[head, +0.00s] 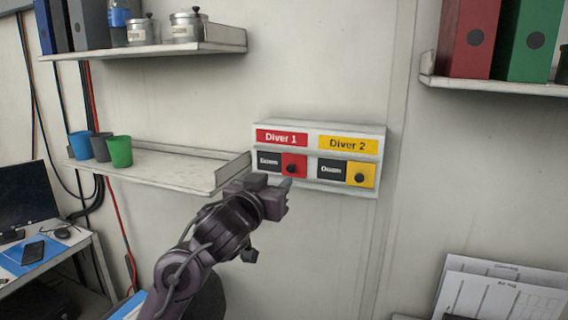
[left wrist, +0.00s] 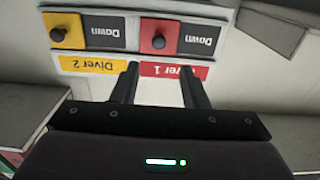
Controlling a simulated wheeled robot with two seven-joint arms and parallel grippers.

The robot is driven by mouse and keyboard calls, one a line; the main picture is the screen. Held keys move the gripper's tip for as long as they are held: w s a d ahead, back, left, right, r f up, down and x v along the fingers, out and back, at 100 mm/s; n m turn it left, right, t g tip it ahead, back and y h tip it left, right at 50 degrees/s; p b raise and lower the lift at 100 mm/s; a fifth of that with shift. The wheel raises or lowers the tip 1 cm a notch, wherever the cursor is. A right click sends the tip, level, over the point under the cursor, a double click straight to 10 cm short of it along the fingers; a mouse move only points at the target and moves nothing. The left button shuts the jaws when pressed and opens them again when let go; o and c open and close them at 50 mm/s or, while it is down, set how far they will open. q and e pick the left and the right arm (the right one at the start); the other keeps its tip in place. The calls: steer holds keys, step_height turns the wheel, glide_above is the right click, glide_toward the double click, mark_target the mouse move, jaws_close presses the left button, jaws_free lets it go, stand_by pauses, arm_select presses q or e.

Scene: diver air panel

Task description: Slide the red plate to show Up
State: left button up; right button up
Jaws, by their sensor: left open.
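The red plate (head: 299,160) with a black knob (head: 291,169) sits in the lower left slot of the white wall panel, under the red "Diver 1" label. A dark "Down" field (head: 269,162) shows to its left. In the left wrist view, which is upside down, the red plate (left wrist: 157,29) and its knob (left wrist: 158,41) appear near the top middle. My left gripper (head: 279,186) is just below and in front of the plate, open and empty. In the left wrist view its fingertips (left wrist: 159,68) are spread, apart from the knob. My right gripper is out of view.
A yellow plate (head: 361,174) with its own knob and "Down" field sits beside it under "Diver 2" (head: 348,144). A shelf (head: 160,170) with cups reaches close to the panel's left side. Bare wall lies below the panel.

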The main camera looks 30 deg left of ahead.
mark_target(290, 168)
arm_select(q)
steer(key=p+x, duration=0.1)
steer(key=x, duration=0.6)
steer(key=shift+w+p, duration=0.3)
steer(key=shift+w+f, duration=0.2)
steer(key=shift+w, duration=0.1)
jaws_close()
